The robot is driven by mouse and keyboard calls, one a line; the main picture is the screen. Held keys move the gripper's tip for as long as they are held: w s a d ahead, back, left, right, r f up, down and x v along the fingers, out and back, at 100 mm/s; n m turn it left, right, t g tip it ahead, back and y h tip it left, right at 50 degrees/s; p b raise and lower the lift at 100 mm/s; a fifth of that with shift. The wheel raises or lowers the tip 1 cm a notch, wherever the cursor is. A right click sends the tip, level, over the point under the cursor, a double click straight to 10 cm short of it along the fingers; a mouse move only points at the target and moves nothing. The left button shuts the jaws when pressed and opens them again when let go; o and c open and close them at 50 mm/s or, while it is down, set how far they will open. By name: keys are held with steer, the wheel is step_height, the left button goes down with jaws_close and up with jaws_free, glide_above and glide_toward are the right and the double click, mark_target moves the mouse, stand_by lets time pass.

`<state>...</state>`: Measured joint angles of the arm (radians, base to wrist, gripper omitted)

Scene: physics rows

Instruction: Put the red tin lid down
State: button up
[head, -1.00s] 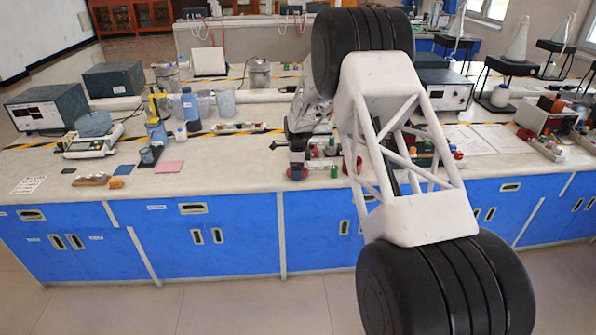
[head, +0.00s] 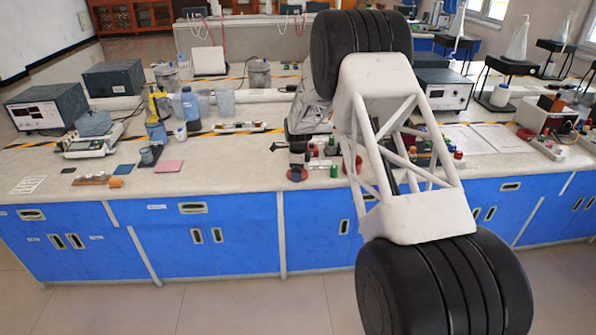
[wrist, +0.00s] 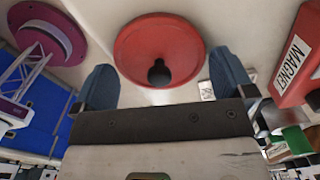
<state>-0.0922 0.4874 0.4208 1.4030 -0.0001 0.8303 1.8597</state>
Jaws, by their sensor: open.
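The red tin lid (wrist: 135,45) is a round red disc with a black knob (wrist: 159,72) at its centre. In the wrist view it lies flat on the pale bench top, knob facing the camera. In the head view the lid (head: 291,176) shows near the bench's front edge, partly covered by my gripper (head: 297,165). My gripper (wrist: 163,80) is open. Its two blue-grey fingers stand apart, one on each side of the knob, and I see no contact with it. The exact height of the fingertips above the lid is hard to tell.
A red box marked MAGNET (wrist: 298,62) stands close on the right in the wrist view. A purple round object (wrist: 70,38) is at the upper left. Small green bottles (head: 331,149) stand right of the gripper in the head view. Bench space (head: 230,175) to the left is clear.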

step_height(320, 180, up, 12)
stand_by(0.6)
steer(key=shift+s+r, duration=0.1)
stand_by(0.7)
steer(key=s+d+r+n, duration=0.2)
steer(key=s+r+n, duration=0.1)
steer(key=s+r, duration=0.55)
steer(key=s+d+r+n+t, duration=0.1)
steer(key=s+d+r+n, duration=0.3)
steer(key=s, duration=0.7)
steer(key=s+r+n, duration=0.3)
steer(key=s+r, duration=0.5)
steer(key=s, duration=0.2)
steer(key=s+d+f+n, duration=0.1)
steer(key=s+n, duration=0.4)
steer(key=s, duration=1.2)
steer(key=s+d+n+t, duration=0.1)
steer(key=s+n, duration=0.4)
steer(key=s, duration=1.3)
steer(key=shift+s+d+f+t, duration=0.15)
steer(key=shift+d+f+t, duration=0.2)
steer(key=shift+d, duration=0.2)
